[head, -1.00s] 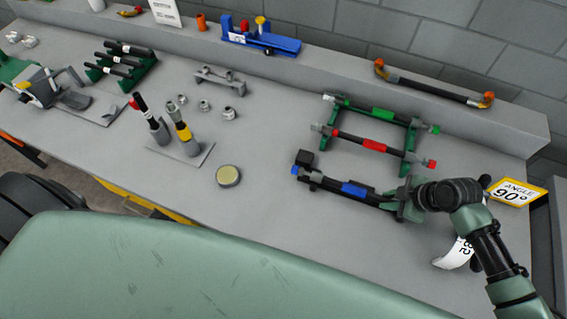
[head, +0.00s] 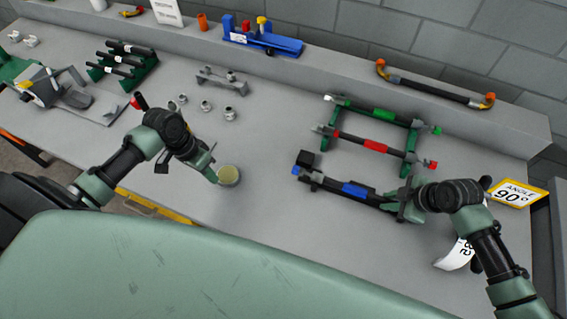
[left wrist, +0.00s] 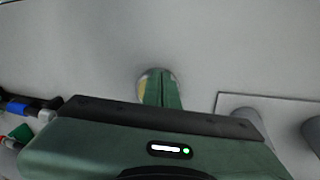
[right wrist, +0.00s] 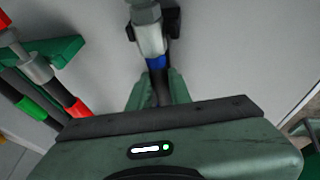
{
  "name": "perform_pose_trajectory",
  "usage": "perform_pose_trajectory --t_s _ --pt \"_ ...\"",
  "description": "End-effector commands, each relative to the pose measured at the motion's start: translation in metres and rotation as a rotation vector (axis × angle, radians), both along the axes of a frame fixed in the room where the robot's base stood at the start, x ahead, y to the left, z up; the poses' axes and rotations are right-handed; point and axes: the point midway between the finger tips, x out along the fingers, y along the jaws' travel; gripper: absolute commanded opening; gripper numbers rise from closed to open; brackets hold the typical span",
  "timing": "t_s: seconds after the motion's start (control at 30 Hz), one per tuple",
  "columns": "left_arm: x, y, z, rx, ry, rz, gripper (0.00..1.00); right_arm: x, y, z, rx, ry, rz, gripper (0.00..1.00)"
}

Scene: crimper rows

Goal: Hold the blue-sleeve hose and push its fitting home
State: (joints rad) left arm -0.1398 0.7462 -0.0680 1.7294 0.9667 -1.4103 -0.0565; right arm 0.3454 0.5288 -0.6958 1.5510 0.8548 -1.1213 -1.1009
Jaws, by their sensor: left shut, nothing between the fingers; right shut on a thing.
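The blue-sleeve hose (head: 355,190) lies at the front right of the bench, in front of the red- and green-sleeved hoses. Its left end sits at a dark block (head: 304,158). My right gripper (head: 398,207) is shut on the hose's right end. In the right wrist view, the closed fingers (right wrist: 158,92) hold a black piece beside a blue band (right wrist: 156,62) and a silver fitting (right wrist: 150,38). Whether the fitting is seated cannot be told. My left gripper (head: 215,181) is shut and empty beside a round yellow-topped tin (head: 229,174). The tin (left wrist: 145,84) is partly hidden behind its fingers (left wrist: 162,92).
A green rack (head: 412,140) holds the red (head: 372,146) and green (head: 384,115) hoses. Loose silver fittings (head: 205,106) lie near the left arm. The bench between tin and blue-sleeve hose is clear.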

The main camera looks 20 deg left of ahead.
Motion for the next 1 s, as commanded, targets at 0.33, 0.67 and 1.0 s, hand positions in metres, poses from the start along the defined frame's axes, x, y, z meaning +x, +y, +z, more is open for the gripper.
perform_pose_trajectory --t_s 0.33,0.67,1.0 --pt "0.077 -0.089 0.07 -0.267 -0.307 0.102 0.0 0.0 0.0 0.0 0.0 0.0 0.0 0.0" --pt "0.098 -0.115 0.033 -0.279 -0.315 0.108 0.0 0.0 0.0 0.0 0.0 0.0 0.0 0.0" --pt "0.116 -0.156 -0.007 -0.276 -0.316 0.101 0.0 0.0 0.0 0.0 0.0 -0.001 0.0 0.0"
